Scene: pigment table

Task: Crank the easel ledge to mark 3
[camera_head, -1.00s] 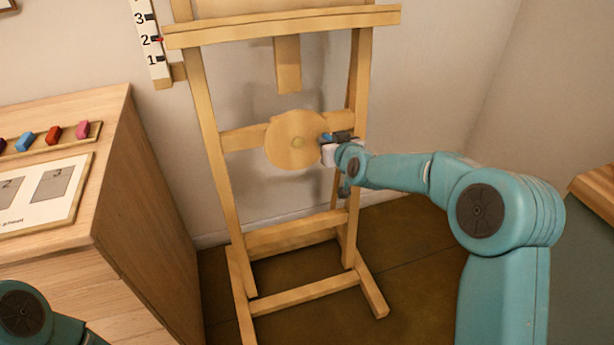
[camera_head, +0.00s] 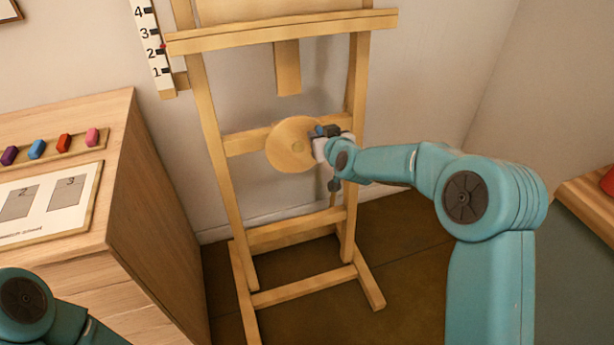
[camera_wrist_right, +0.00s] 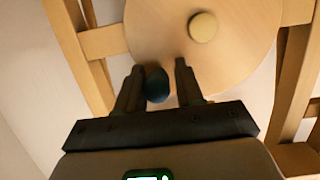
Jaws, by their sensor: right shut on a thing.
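The wooden easel's ledge (camera_head: 285,33) runs across the top of the head view. Beside it a white scale (camera_head: 150,40) carries numbered marks, and a small red pointer (camera_head: 163,46) sits a little above mark 2, below mark 3. The round wooden crank wheel (camera_head: 287,152) is on the easel's crossbar. Its blue knob (camera_head: 320,131) is at the wheel's upper right. My right gripper (camera_head: 325,132) is shut on this knob. In the right wrist view the dark blue knob (camera_wrist_right: 157,85) shows between the two fingers (camera_wrist_right: 158,75), in front of the wheel (camera_wrist_right: 235,55).
A wooden cabinet (camera_head: 150,200) stands at left with a rack of coloured blocks (camera_head: 50,147) and a numbered card (camera_head: 55,205). My left arm shows at the lower left, its gripper out of frame. A wooden surface (camera_head: 590,205) edges in at right.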

